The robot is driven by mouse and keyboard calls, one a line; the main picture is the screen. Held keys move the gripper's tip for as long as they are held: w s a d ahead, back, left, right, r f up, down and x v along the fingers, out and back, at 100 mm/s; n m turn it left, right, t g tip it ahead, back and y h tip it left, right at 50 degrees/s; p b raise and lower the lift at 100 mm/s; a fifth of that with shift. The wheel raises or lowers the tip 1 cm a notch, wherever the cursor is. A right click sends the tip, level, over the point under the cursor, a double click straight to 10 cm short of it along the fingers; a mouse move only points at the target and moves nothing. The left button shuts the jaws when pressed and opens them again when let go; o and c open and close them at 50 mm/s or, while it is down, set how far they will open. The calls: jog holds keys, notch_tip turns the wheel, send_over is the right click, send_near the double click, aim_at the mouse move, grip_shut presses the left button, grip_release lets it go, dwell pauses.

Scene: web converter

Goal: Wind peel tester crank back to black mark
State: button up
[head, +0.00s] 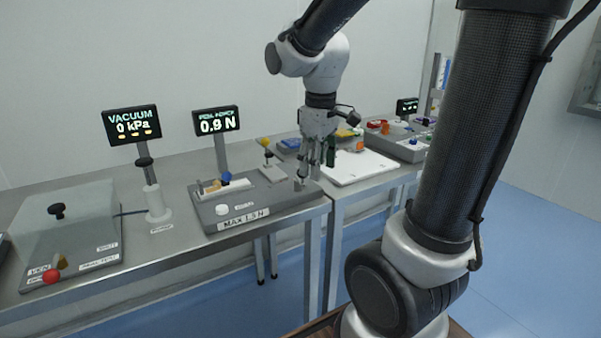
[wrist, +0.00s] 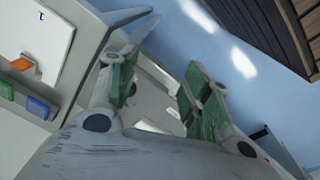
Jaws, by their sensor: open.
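The peel tester (head: 255,207) is a grey box on the steel bench, with a "MAX 1.5 N" label on its front. Its display (head: 216,121) reads 0.9 N. My gripper (head: 315,172) points down at the tester's right end, where a small pale part (head: 299,183) shows beside the fingers. I cannot make out the crank or the black mark clearly. In the wrist view my gripper (wrist: 160,92) is open, its green pads apart, with grey surface between them.
A vacuum display (head: 134,124) reading 0 kPa and a clear-lidded chamber (head: 70,225) stand at left. A white board (head: 358,166) lies right of my gripper. Grey trays (head: 405,148) stand further right. Blue floor is open in front of the bench.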

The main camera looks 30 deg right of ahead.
jog(key=w+n, duration=0.4)
jog(key=n, duration=0.1)
jog(key=w+r+n+t, duration=0.1)
jog(key=w+n, duration=0.1)
jog(key=w, duration=0.1)
jog(key=shift+w+d+n, duration=0.1)
jog(key=shift+n, duration=0.3)
jog(key=shift+f, duration=0.35)
jog(key=f, duration=0.2)
jog(key=w+f, duration=0.1)
jog(key=f, duration=0.4)
jog(key=shift+w+d, duration=0.15)
jog(key=shift+d, duration=0.15)
jog(key=c, duration=1.1)
